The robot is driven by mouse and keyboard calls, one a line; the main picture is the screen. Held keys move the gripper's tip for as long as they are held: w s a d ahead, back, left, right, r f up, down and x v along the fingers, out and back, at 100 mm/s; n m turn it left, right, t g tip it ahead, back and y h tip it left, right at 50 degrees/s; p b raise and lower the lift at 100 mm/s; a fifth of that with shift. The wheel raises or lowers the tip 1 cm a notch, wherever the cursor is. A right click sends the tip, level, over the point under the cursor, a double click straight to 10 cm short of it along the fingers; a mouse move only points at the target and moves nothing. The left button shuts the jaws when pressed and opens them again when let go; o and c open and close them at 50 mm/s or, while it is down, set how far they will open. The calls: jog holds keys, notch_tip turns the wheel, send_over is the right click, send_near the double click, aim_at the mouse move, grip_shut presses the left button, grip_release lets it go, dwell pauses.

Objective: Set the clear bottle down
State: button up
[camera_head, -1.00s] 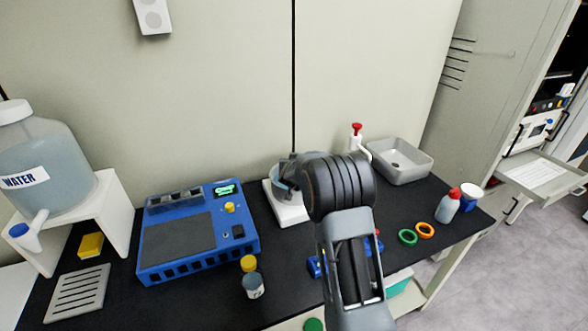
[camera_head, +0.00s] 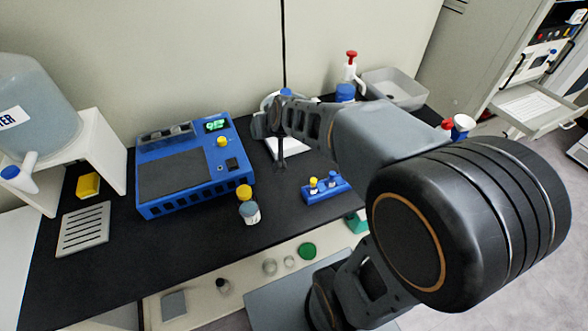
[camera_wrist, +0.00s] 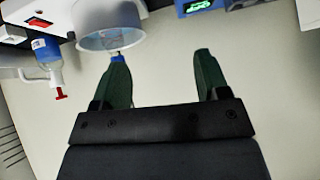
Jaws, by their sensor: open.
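A clear round vessel (camera_wrist: 110,28) shows at the top of the wrist view, beyond one finger, with a small blue tip (camera_wrist: 117,57) at its edge. I cannot tell whether this is the clear bottle. In the head view it is mostly hidden behind my gripper, above a white base (camera_head: 288,147) on the black bench. My gripper (camera_wrist: 160,58) is open, its two dark green fingers apart with only pale wall visible between them. In the head view my gripper is by the white base, partly hidden by my own arm.
A blue device (camera_head: 190,168) stands left of the white base. A small yellow-capped vial (camera_head: 247,205) and a blue vial holder (camera_head: 326,188) sit in front. A red-topped pump bottle (camera_head: 348,72) and grey basin (camera_head: 394,88) are behind.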

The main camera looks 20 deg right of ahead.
jog(key=s+f+g, duration=0.1)
jog(key=s+g, duration=0.4)
jog(key=s, duration=1.1)
jog(key=shift+s+f+n+h, duration=0.35)
jog(key=shift+f+n+h, duration=0.05)
dwell(0.7)
